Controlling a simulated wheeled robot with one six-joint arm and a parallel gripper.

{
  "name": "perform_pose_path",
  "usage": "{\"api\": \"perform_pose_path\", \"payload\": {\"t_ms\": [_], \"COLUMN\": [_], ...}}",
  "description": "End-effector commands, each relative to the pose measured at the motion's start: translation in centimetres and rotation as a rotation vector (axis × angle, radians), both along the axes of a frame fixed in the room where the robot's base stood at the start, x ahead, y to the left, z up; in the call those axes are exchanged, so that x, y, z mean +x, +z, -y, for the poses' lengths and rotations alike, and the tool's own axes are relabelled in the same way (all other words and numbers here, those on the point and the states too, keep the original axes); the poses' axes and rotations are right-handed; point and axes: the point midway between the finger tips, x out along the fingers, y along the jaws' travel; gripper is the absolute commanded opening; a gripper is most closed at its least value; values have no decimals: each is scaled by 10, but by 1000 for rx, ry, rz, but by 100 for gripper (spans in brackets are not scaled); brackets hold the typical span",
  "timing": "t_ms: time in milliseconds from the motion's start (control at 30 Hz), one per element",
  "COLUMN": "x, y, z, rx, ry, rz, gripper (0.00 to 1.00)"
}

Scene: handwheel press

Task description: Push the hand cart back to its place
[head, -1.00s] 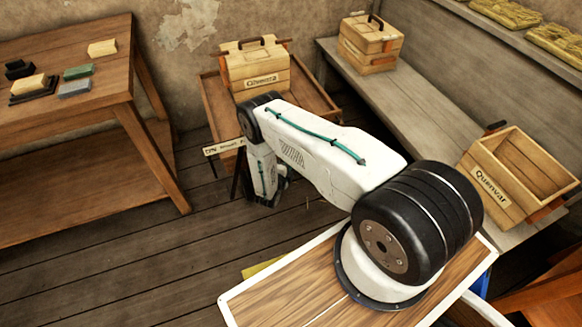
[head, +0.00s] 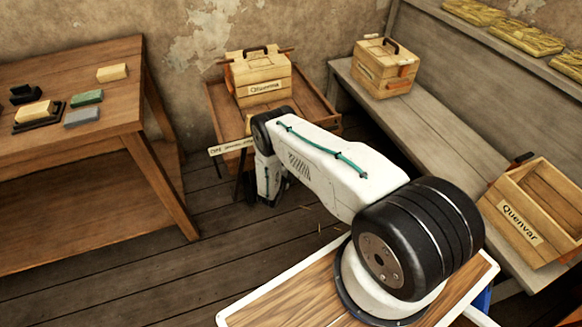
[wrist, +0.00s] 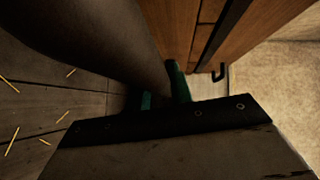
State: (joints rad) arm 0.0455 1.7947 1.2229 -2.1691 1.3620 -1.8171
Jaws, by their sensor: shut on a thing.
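The hand cart (head: 218,110) is a low wooden tray cart near the back wall, in the upper middle of the head view. A lidded wooden box (head: 262,85) marked Quenvar stands on it. A pale name strip (head: 228,147) shows at its near side. My arm reaches down to this near side and hides part of it. In the wrist view my gripper (wrist: 163,92) shows as two green fingertips close together, shut on the cart's handle. The handle itself is mostly hidden in dark shadow. The cart's wooden side (wrist: 178,30) shows beyond the fingertips.
A wooden table (head: 125,105) with several small blocks stands left of the cart. A bench (head: 430,125) runs along the right, with a closed box (head: 382,68) and an open crate (head: 520,225) on it. Bare plank floor (head: 150,275) lies in front.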

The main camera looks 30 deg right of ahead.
Motion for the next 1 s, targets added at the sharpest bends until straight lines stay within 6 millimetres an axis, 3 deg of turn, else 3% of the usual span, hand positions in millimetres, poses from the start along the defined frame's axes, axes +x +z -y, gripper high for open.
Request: {"api": "perform_pose_path", "payload": {"t_ms": [267, 300, 367, 400, 733, 1000], "x": [7, 7, 7, 6, 2, -21], "y": [2, 2, 2, 2, 2, 8], "z": [-2, -2, -1, 0, -3, -41], "rx": [5, 5, 4, 4, 3, 3], "ry": [13, 13, 11, 10, 6, 11], "rz": [5, 5, 5, 5, 3, 1], "gripper": [0, 25, 41, 43, 43, 43]}}
